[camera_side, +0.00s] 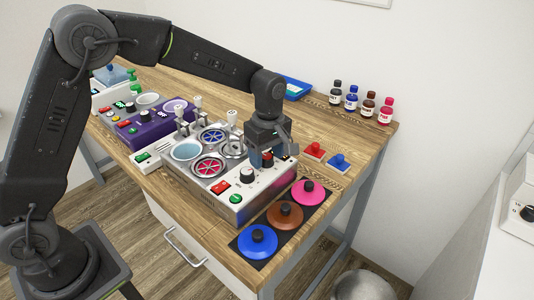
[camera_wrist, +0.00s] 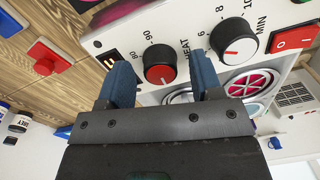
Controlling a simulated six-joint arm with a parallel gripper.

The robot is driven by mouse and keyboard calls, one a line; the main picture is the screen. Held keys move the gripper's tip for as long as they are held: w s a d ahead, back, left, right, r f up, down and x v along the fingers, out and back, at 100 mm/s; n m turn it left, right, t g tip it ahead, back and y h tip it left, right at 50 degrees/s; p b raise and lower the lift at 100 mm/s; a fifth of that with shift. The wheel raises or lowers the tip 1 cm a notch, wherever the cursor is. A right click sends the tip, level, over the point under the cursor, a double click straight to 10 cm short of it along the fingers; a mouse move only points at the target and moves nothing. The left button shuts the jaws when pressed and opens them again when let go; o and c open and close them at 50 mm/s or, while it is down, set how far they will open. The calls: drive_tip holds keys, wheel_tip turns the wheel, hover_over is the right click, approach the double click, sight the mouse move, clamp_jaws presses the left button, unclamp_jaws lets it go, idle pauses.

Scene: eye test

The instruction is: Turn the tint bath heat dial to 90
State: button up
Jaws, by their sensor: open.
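The tint bath (camera_side: 208,205) is a machine with a white front panel and several round wells, at the table's front edge. In the wrist view its heat dial (camera_wrist: 160,66) is a round black knob with a red face, lettered HEAT. Its 80 and 90 marks show at the dial's upper left; I cannot clearly tell where its pointer stands. My gripper (camera_wrist: 163,78) is open, with one blue finger on each side of the dial; contact is not clear. In the side view my gripper (camera_side: 268,160) is at the panel's right end and largely hides the dial.
A similar MIN dial (camera_wrist: 234,43) sits close beside one finger, near a red switch (camera_wrist: 295,38). Blue (camera_side: 257,242), brown (camera_side: 285,215) and pink (camera_side: 308,190) lids lie in front. Red (camera_side: 314,150) and blue (camera_side: 340,161) knobbed pieces stand right. Several bottles (camera_side: 351,99) stand behind.

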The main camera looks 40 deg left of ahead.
drive_tip(key=c, duration=0.9)
